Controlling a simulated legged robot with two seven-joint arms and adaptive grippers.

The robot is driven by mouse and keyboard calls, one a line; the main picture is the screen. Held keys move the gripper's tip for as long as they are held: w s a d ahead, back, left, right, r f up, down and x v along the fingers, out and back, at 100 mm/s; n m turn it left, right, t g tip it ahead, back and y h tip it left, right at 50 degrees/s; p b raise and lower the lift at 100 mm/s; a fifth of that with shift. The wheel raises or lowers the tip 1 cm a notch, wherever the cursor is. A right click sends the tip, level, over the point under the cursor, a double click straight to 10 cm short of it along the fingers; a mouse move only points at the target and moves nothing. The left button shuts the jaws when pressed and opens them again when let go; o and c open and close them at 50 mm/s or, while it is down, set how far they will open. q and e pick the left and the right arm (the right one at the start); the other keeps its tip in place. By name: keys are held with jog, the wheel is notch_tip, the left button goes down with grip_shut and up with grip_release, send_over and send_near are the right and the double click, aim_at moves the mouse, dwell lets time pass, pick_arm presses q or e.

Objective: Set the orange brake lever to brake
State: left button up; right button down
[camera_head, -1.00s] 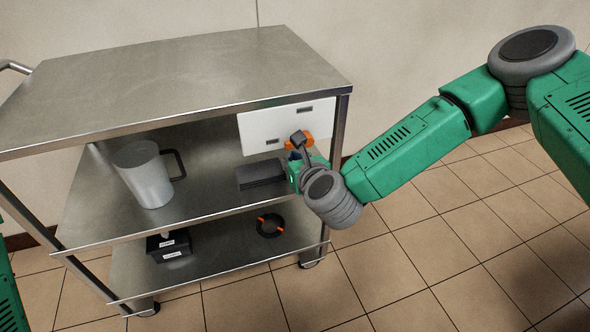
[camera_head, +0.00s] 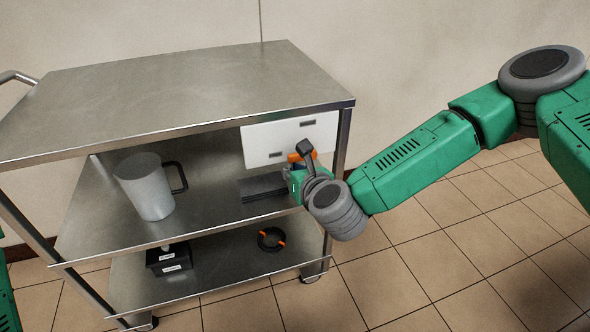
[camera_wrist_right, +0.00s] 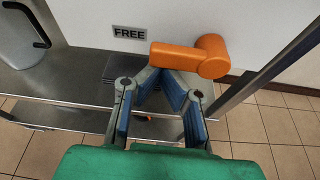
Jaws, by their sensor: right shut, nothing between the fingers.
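The orange brake lever (camera_wrist_right: 190,58) is on a white panel (camera_wrist_right: 250,20) at the right end of the trolley. In the right wrist view its round hub is at the right and its arm points left, below the label "FREE" (camera_wrist_right: 129,32). In the head view the lever (camera_head: 300,157) is partly hidden by my right gripper. My right gripper (camera_wrist_right: 160,75) is shut and empty, its blue-padded fingertips just below the lever's arm. I cannot tell whether they touch it. The gripper also shows in the head view (camera_head: 294,180). My left gripper is not in view.
The steel trolley (camera_head: 180,85) has a bare top. A grey jug (camera_head: 147,188) and a dark flat block (camera_head: 263,188) stand on its middle shelf. A black box (camera_head: 168,259) and a black ring with orange marks (camera_head: 271,240) are on the bottom shelf. Tiled floor is free at right.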

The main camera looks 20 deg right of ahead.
aim_at(292, 154)
jog(key=shift+r+m, duration=0.15)
jog(key=shift+m, duration=0.15)
jog(key=m+y+b, duration=0.1)
jog(key=r+m+y+b, duration=0.1)
jog(key=m+b, duration=0.1)
jog(key=shift+a+r, duration=0.15)
jog(key=shift+r, duration=0.35)
jog(key=shift+d+r+b, duration=0.2)
jog(key=shift+r+b, duration=0.2)
jog(key=shift+r, duration=0.15)
jog(key=shift+r+m+y, duration=0.15)
jog(key=shift+m+y, duration=0.15)
jog(key=shift+m, duration=0.3)
jog(key=shift+d+r, duration=0.1)
jog(key=shift+r, duration=0.15)
jog(key=shift+d+r+b, duration=0.35)
jog(key=shift+d+r, duration=0.35)
jog(key=shift+r, duration=0.05)
jog(key=shift+w+d+r, duration=0.1)
jog(key=shift+d+r, duration=0.05)
